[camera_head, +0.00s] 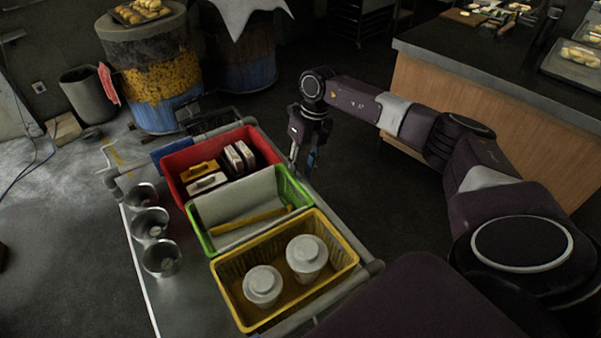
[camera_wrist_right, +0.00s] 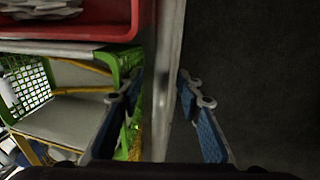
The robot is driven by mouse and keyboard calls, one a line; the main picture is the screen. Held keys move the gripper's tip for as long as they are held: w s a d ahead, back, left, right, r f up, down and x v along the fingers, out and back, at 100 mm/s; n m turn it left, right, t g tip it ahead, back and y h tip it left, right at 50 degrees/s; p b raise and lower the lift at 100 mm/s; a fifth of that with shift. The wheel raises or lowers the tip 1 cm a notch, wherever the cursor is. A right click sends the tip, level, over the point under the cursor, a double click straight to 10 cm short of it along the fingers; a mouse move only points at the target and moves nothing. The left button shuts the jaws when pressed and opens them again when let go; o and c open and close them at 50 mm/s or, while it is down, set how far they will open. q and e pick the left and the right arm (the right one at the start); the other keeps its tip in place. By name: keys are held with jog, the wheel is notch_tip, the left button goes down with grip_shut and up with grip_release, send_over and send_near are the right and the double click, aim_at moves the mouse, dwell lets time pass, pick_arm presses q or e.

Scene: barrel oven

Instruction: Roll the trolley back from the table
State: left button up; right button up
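The grey metal trolley (camera_head: 188,295) stands in the lower left of the head view, with a rail along its right side. On it are a red crate (camera_head: 172,158), a green crate (camera_head: 204,236) and a yellow crate (camera_head: 340,262). My right gripper (camera_head: 304,158) points down at the trolley's right side, beside the green and red crates. In the right wrist view my right gripper (camera_wrist_right: 163,92) is open, with a blue-padded finger on each side of the grey side rail (camera_wrist_right: 168,50). I cannot tell whether the fingers touch it. My left gripper is not in view.
A table with a dark top and wooden side (camera_head: 480,105) stands at the upper right, bread trays on it. Three metal cups (camera_head: 150,224) stand on the trolley's left. Painted barrels (camera_head: 150,65) and a bin (camera_head: 88,95) are behind. Dark floor between trolley and table is clear.

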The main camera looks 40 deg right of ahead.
notch_tip(320, 180, up, 11)
jog(key=d, duration=0.2)
jog(key=shift+s+d, duration=0.1)
dwell(0.5)
